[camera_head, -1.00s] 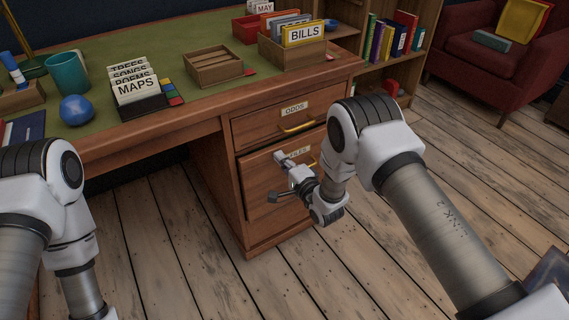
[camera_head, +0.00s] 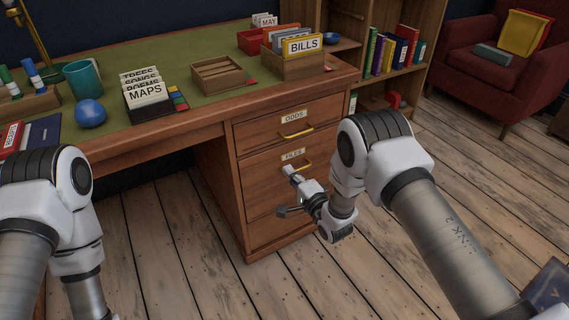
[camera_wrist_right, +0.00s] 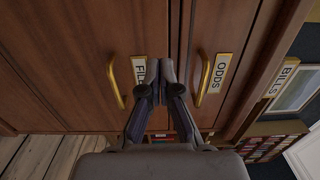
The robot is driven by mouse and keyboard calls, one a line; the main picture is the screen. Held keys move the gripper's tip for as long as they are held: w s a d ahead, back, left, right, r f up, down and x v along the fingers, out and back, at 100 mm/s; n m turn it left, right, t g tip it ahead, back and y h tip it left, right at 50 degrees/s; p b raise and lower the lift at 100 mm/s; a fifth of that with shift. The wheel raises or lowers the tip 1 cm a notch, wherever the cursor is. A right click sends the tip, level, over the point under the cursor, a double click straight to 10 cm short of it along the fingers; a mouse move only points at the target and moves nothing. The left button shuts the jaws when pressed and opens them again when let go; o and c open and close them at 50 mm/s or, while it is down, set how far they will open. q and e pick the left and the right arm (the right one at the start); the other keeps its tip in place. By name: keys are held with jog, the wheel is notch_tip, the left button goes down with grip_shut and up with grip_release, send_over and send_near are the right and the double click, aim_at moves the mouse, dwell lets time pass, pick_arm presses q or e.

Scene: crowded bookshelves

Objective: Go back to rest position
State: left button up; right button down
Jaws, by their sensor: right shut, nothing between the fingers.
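My right gripper (camera_head: 287,170) is shut and empty, in front of the wooden desk's drawers. In the right wrist view its closed fingers (camera_wrist_right: 161,72) meet in front of the drawer fronts, between the FILES drawer handle (camera_wrist_right: 116,84) and the ODDS drawer handle (camera_wrist_right: 204,78). In the head view the fingertips show just below and left of the FILES handle (camera_head: 297,165); I cannot tell the gap to the drawer front. Both drawers look closed. My left arm (camera_head: 70,220) hangs at the lower left; its gripper is out of frame.
The desk (camera_head: 180,130) holds a card box marked MAPS (camera_head: 147,98), a blue ball (camera_head: 90,113), a wooden tray (camera_head: 219,77) and a BILLS box (camera_head: 295,65). A bookshelf (camera_head: 345,65) and red armchair (camera_head: 480,70) stand behind. Plank floor (camera_head: 180,260) is open before the desk.

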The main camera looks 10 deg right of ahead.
jog(key=s+d+f+n+g+h, duration=0.1)
jog(key=s+d+f+g+h, duration=0.2)
jog(key=s, duration=0.4)
jog(key=s+d+f+n+g+p, duration=0.1)
jog(key=s+d+f+g, duration=0.15)
jog(key=s+f, duration=0.4)
jog(key=s+d+f+n+g+h, duration=0.1)
jog(key=s+d+f+g+h, duration=0.2)
jog(key=s, duration=0.5)
jog(key=s+d+f+n+g, duration=0.15)
jog(key=s+n+g, duration=0.3)
jog(key=s, duration=0.65)
jog(key=s+d+f+n+g, duration=0.15)
jog(key=s+n+g, duration=0.35)
jog(key=s, duration=0.6)
notch_tip(320, 180, up, 26)
jog(key=n+p, duration=0.1)
jog(key=p, duration=2.5)
jog(key=shift+w+r+t, duration=0.15)
jog(key=shift+r+t, duration=0.05)
jog(key=shift+t, duration=0.2)
